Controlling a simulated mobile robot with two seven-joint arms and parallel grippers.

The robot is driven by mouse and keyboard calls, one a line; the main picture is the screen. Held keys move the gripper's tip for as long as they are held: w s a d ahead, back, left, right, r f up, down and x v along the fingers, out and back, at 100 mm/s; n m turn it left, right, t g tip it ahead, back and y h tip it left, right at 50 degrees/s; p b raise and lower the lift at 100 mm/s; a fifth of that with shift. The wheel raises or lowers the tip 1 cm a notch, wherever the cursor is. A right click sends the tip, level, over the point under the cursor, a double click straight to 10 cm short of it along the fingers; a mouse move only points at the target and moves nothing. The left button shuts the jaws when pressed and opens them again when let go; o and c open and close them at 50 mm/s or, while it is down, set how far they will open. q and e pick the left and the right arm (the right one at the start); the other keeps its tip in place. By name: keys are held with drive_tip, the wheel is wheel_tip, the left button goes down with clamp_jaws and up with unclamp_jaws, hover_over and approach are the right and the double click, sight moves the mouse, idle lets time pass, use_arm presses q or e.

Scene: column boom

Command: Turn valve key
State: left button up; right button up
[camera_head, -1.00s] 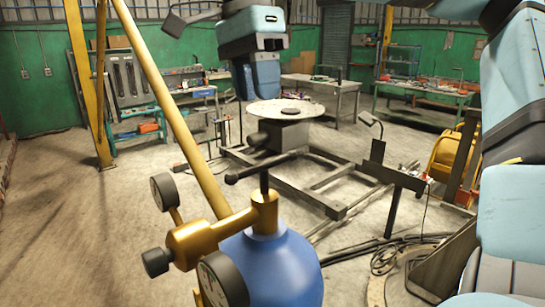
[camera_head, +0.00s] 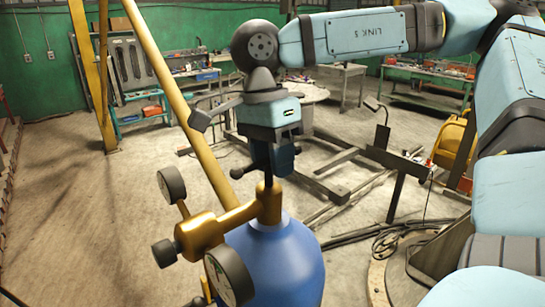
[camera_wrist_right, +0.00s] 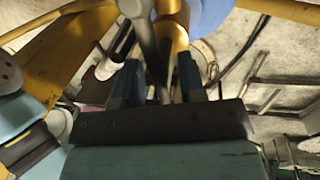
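The valve key is a dark T-shaped handle (camera_head: 237,173) on a thin stem standing in the brass valve (camera_head: 268,205) of a blue gas cylinder (camera_head: 280,262). My right gripper (camera_head: 271,168) points down directly over the key, with its fingers about the handle's middle. One handle end sticks out to the left, and the other shows at the right. In the right wrist view my blue fingers (camera_wrist_right: 158,84) stand apart, with a grey bar between them; contact cannot be told. The brass valve (camera_wrist_right: 172,35) shows beyond. My left gripper is not in view.
Two round gauges, an upper one (camera_head: 171,184) and a lower one (camera_head: 229,276), project left of the cylinder. A yellow slanted pole (camera_head: 177,90) passes behind them. A dark metal floor frame (camera_head: 320,185) and a round-topped table stand behind. Open floor lies left.

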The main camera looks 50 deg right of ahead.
clamp_jaws()
